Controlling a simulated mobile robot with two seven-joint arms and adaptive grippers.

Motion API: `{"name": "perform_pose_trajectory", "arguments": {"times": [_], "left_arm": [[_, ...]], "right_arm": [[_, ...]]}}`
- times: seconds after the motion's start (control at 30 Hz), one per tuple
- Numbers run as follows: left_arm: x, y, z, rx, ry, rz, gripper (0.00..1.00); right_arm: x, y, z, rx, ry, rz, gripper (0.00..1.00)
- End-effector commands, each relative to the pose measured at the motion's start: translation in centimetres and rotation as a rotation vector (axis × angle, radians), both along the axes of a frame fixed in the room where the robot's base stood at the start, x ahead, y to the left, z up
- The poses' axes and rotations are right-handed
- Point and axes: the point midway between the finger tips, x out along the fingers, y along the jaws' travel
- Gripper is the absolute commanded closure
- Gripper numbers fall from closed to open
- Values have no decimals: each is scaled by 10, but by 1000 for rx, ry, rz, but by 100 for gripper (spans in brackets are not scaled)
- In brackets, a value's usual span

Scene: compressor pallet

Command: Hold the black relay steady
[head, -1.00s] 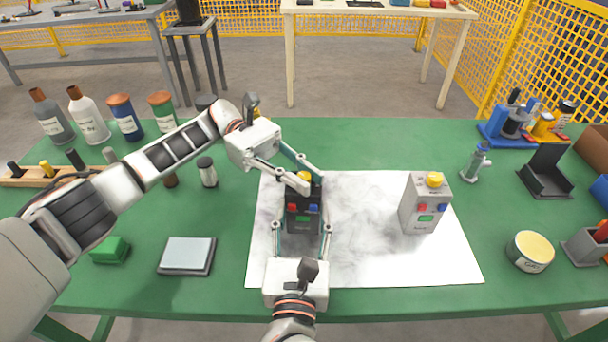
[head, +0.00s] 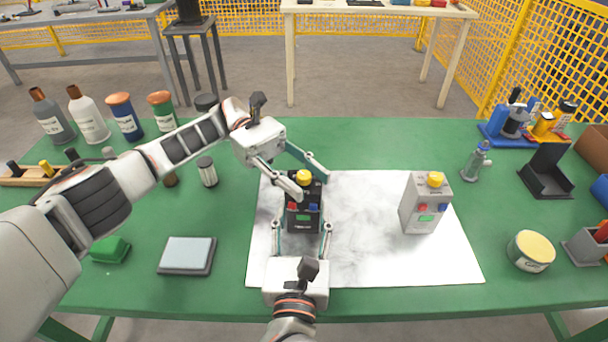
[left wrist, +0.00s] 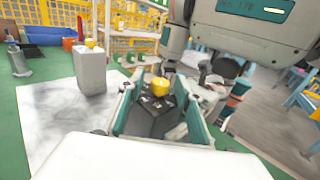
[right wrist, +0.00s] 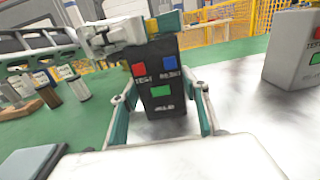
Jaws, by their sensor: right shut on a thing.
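The black relay (head: 303,218) stands upright on the white sheet, with a yellow knob on top and red, blue and green parts on its face. My right gripper (head: 302,226) is shut on the relay, one finger at each side; both fingers also show in the right wrist view (right wrist: 162,125). My left gripper (head: 311,186) is open above the relay, its fingers spread on either side of the yellow knob. In the left wrist view the knob (left wrist: 160,86) shows between those fingers. Whether they touch the relay cannot be told.
A grey relay (head: 424,204) of similar shape stands on the white sheet (head: 370,255) to the right. A grey-topped pad (head: 187,254) and a green block (head: 110,249) lie at left. Several bottles stand back left. A round tin (head: 530,251) and holders stand at right.

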Motion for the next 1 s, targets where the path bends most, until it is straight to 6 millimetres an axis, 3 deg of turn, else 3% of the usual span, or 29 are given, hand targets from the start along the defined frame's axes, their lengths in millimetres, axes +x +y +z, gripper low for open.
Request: {"name": "perform_pose_trajectory", "arguments": {"times": [0.37, 0.8, 1.0], "left_arm": [[1, 1, 12, -4, -3, 1, 66], [0, 0, 86, -4, -3, 0, 66], [1, 0, 101, -2, -2, 1, 66]], "right_arm": [[0, 0, 1, -1, -1, 0, 86], [0, 0, 0, -1, 0, 0, 86], [0, 0, 0, -1, 0, 0, 86]]}}
